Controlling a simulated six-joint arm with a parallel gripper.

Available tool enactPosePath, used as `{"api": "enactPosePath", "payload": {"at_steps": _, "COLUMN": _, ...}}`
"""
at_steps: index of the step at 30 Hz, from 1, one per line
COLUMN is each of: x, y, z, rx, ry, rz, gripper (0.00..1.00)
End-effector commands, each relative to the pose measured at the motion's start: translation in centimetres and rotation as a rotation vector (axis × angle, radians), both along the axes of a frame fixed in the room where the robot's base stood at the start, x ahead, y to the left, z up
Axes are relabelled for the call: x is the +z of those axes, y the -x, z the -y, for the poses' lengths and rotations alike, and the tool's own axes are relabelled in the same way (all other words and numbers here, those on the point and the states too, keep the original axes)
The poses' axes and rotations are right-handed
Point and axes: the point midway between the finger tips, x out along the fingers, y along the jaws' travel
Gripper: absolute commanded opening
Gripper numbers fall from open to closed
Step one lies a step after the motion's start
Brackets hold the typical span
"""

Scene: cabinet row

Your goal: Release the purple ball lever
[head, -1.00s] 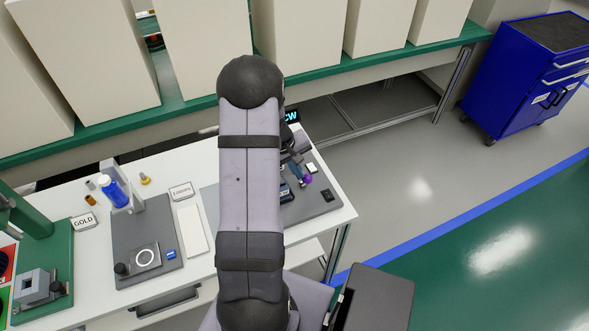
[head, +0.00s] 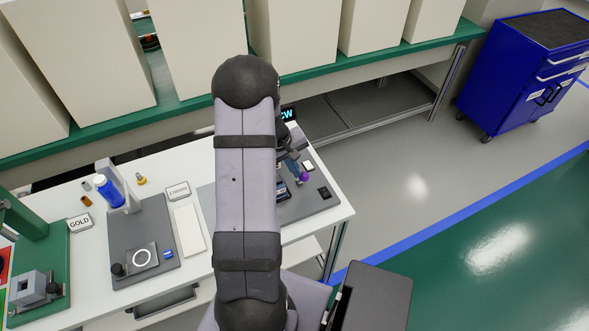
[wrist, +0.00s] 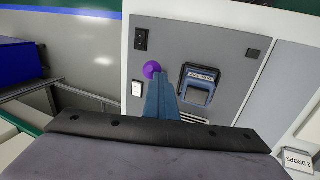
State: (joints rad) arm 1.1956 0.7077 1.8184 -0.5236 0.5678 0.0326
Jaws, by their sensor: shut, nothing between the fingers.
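The purple ball (wrist: 152,69) shows in the wrist view over a grey panel, just beyond the tips of my gripper (wrist: 157,80). My blue fingers are together and hide whatever is below the ball, so its lever is not visible. The ball looks close to the fingertips, but I cannot tell whether they touch. In the head view, the purple ball (head: 303,178) is small beside my gripper (head: 298,170), right of my arm. My arm covers much of the panel there.
A blue-framed block with a label (wrist: 198,84) stands right of my fingers on the grey panel (wrist: 220,55). A white switch (wrist: 137,89) and a black switch (wrist: 141,39) are to the left. Other fixtures stand on the white table (head: 70,187).

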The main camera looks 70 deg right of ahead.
Motion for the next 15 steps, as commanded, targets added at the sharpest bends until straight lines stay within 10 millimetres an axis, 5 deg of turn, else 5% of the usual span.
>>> {"api": "enactPosePath", "payload": {"at_steps": 15, "x": 1.1, "y": -2.5, "z": -0.6, "rx": 0.009, "ry": 0.009, "rz": 0.006, "gripper": 0.00}}
